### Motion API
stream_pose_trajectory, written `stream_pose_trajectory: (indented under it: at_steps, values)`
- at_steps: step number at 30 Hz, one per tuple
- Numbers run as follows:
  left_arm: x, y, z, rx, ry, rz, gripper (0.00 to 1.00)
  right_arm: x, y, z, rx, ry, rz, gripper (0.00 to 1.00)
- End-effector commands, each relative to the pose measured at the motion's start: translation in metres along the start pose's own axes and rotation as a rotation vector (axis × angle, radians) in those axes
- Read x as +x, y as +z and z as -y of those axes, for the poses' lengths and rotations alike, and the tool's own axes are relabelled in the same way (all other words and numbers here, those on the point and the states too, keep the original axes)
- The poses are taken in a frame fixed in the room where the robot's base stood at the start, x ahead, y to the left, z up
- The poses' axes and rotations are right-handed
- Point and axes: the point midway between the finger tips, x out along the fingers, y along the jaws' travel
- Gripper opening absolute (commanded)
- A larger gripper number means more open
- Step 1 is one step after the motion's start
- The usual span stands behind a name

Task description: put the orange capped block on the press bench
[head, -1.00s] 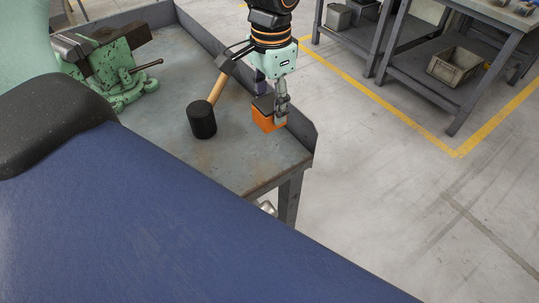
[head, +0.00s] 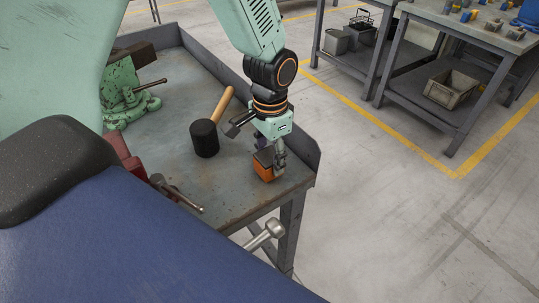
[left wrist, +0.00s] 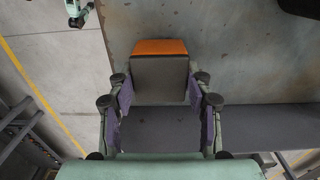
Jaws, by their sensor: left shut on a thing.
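The orange capped block (head: 268,174) has orange sides and a dark grey cap. It is at the right end of a grey metal bench (head: 240,192), near the corner. I cannot tell whether it touches the bench top. My left gripper (head: 275,160) points down and is shut on the block. In the left wrist view the block's dark cap (left wrist: 160,80) sits between the two purple finger pads, with an orange face (left wrist: 160,47) beyond it.
A black-headed mallet (head: 205,139) lies left of the block. A green vise (head: 122,92) stands further left, and a red device (head: 125,158) is at the near edge. A raised rim (head: 305,150) bounds the bench's right end.

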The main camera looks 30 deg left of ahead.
Motion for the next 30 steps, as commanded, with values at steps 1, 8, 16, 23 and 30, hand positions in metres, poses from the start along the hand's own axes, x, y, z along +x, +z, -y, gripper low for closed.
stream_pose_trajectory:
  at_steps: [1, 8, 16, 23, 30]
  values:
    - [0.000, 0.000, 0.000, 0.000, -0.001, 0.000, 0.08, 0.000, 0.000, 0.000, 0.000, 0.000, 0.000, 0.48]
    - [0.002, 0.000, 0.000, 0.000, 0.000, 0.001, 0.64, 0.000, 0.000, 0.000, 0.000, 0.000, -0.001, 0.48]
    - [0.002, 0.000, 0.000, 0.000, 0.000, 0.001, 0.73, 0.000, 0.000, 0.000, 0.000, 0.000, 0.000, 0.48]
    - [-0.004, 0.000, 0.000, 0.000, 0.000, -0.001, 0.73, -0.001, 0.000, 0.000, 0.000, 0.000, -0.001, 0.48]
    - [-0.047, -0.001, 0.001, 0.001, -0.002, -0.004, 0.73, -0.008, 0.000, 0.000, 0.000, 0.000, -0.001, 0.48]
